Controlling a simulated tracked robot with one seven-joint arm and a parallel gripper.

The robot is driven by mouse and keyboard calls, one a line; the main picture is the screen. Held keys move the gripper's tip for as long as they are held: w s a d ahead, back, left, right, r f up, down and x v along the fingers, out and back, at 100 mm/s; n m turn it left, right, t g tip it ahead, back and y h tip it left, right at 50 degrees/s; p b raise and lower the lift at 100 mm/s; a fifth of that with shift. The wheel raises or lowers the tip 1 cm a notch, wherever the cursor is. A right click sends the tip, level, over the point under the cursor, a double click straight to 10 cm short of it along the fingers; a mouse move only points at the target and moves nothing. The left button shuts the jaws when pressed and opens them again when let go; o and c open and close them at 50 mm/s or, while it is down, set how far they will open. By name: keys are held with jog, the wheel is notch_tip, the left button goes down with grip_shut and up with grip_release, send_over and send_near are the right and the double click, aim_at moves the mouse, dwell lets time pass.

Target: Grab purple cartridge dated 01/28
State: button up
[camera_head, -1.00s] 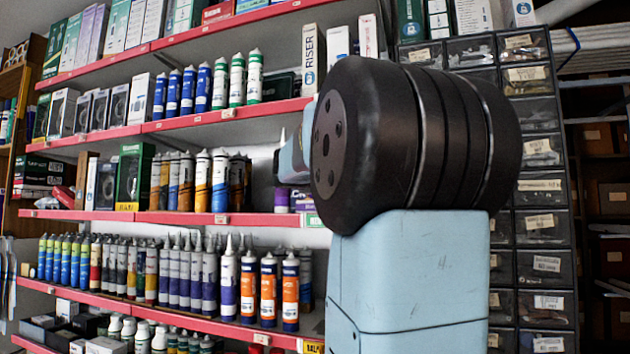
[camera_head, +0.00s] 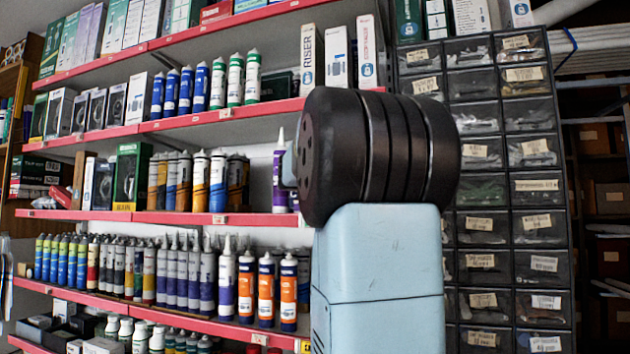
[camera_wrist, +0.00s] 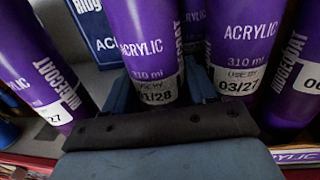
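The purple cartridge labelled 01/28 (camera_wrist: 155,55) stands in the middle of the wrist view, with "ACRYLIC" and "310 ml" above its white date label. My gripper (camera_wrist: 158,98) is open, with one blue-grey finger on each side of this cartridge's lower part. I cannot tell whether either finger touches it. A purple cartridge labelled 03/27 (camera_wrist: 241,45) stands just to the right, beside my right finger.
Another purple cartridge (camera_wrist: 45,75), its date ending in 27, stands at left, and one more (camera_wrist: 298,80) at far right. A blue box (camera_wrist: 92,28) is behind. Several other cartridges fill the red-edged shelves. Drawers (camera_head: 535,185) stand at right.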

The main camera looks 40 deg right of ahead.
jog(key=c, duration=0.6)
jog(key=shift+r, duration=0.1)
